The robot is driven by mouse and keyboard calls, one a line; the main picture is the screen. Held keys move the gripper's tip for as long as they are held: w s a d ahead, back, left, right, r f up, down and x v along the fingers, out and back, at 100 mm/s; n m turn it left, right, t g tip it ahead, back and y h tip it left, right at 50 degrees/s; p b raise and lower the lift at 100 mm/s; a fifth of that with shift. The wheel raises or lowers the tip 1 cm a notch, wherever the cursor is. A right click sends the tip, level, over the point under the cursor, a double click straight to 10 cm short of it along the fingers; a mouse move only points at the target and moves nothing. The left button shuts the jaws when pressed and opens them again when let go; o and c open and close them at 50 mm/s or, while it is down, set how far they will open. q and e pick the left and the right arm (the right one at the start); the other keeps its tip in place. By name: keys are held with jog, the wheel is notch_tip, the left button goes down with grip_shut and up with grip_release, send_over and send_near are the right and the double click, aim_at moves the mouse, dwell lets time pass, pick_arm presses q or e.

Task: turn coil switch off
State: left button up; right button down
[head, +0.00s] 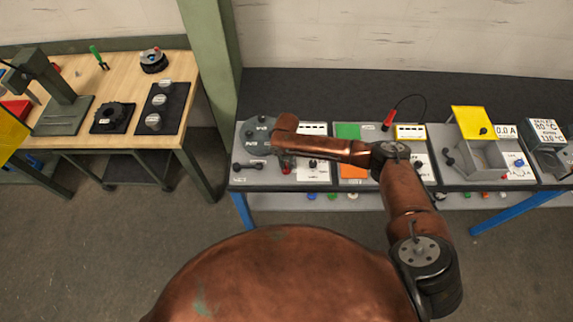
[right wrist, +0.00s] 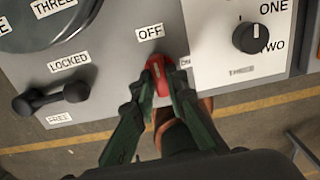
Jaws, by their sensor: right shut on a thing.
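The coil switch is a red lever knob (right wrist: 157,72) on a grey panel, in the middle of the right wrist view. Its upper end points roughly toward the OFF label (right wrist: 150,32); the ON label (right wrist: 185,62) sits to its right. My right gripper (right wrist: 159,88) is shut on the red knob, with a dark green finger on each side of it. In the head view the red knob (head: 286,168) shows small below my right arm, which hides most of the gripper. My left gripper is in neither view.
Left of the switch is a dark handle (right wrist: 50,97) between LOCKED and FREE labels. A large round dial (right wrist: 45,22) lies above it. A black knob (right wrist: 250,37) marked ONE and TWO is to the right. A yellow-lidded box (head: 478,125) stands farther right on the bench.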

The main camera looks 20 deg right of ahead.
aim_at(286, 166)
jog(key=c, duration=1.9)
grip_release()
jog(key=shift+c, duration=0.2)
jog(key=shift+r, duration=0.1)
notch_tip(286, 166, up, 12)
